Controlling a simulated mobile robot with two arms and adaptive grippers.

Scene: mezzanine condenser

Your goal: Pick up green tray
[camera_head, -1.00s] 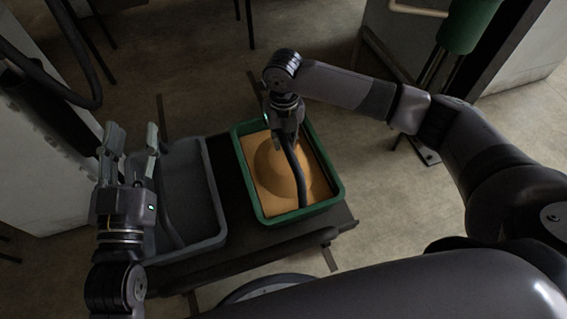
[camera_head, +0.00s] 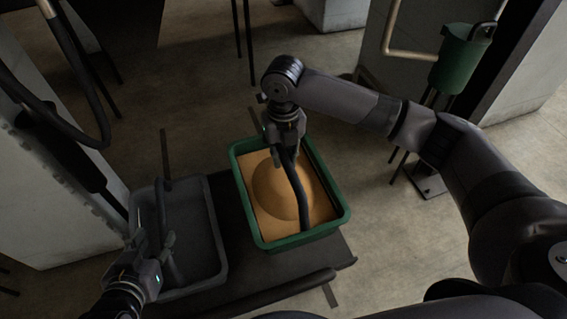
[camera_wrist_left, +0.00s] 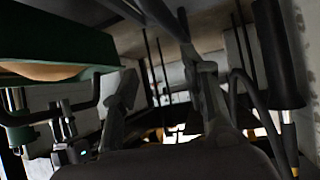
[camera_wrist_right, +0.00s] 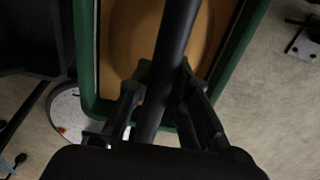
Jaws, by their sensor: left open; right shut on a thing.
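The green tray (camera_head: 341,219) holds a tan mound and has a black handle (camera_head: 298,190) arching over it. My right gripper (camera_head: 284,152) is shut on this handle; the right wrist view shows the handle (camera_wrist_right: 174,50) between its fingers (camera_wrist_right: 163,80). The tray appears raised above the dark table (camera_head: 330,258), though the gap is not clearly visible. Part of the tray (camera_wrist_left: 50,38) also shows at the upper left of the left wrist view. My left gripper (camera_head: 155,240) is open and empty beside the grey tray; its fingers (camera_wrist_left: 167,75) stand apart in the left wrist view.
A grey tray (camera_head: 221,255) with a dark handle (camera_head: 161,210) sits on the table left of the green one. A green bucket (camera_head: 460,62) stands at the upper right. Grey cabinets (camera_head: 45,190) line the left side. Bare floor (camera_head: 395,240) lies right of the table.

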